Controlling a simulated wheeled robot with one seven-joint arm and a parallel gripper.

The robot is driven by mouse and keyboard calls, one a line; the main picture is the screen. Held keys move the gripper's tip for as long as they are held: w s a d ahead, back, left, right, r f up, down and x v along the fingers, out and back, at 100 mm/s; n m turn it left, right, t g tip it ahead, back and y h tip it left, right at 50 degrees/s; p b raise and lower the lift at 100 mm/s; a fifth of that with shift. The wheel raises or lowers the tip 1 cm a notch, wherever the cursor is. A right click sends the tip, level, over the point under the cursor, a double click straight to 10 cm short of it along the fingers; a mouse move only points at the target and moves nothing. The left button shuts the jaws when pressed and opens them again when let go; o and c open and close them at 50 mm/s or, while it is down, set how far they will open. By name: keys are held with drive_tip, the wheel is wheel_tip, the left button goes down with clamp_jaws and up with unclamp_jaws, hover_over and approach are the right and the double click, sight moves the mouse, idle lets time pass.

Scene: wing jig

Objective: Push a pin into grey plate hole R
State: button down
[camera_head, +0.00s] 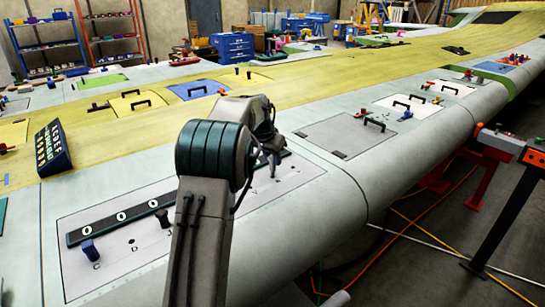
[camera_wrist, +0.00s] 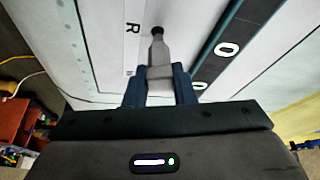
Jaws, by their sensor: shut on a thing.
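My gripper (camera_wrist: 160,85) is shut on a grey pin (camera_wrist: 157,58), seen in the wrist view between the blue fingers. The pin's narrow end points away from the fingers at a dark round spot (camera_wrist: 157,30) beside the letter R. Whether that spot is hole R or the pin's tip, and whether the pin touches the plate, I cannot tell. The grey plate (camera_head: 130,262) lies on the wing skin in the head view; my arm hides part of it.
A dark strip (camera_head: 92,231) with white ovals runs along the plate; it also shows right of the pin in the wrist view (camera_wrist: 215,66). A dark lettered block (camera_head: 52,148) stands on the yellow skin. A handled panel (camera_head: 350,135) lies farther along the wing.

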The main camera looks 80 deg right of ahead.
drive_tip(key=shift+f, duration=0.1)
idle(0.5)
drive_tip(key=shift+f+b, duration=1.05)
drive_tip(key=shift+f, duration=0.3)
drive_tip(key=c, duration=1.1)
unclamp_jaws()
drive_tip(key=shift+a+r, duration=0.1)
drive_tip(key=b+v, duration=0.1)
drive_tip(key=v, duration=1.2)
drive_tip(key=shift+w+a+r+b, duration=0.15)
drive_tip(key=shift+a+r+b, duration=0.05)
drive_tip(key=shift+r+b, duration=0.15)
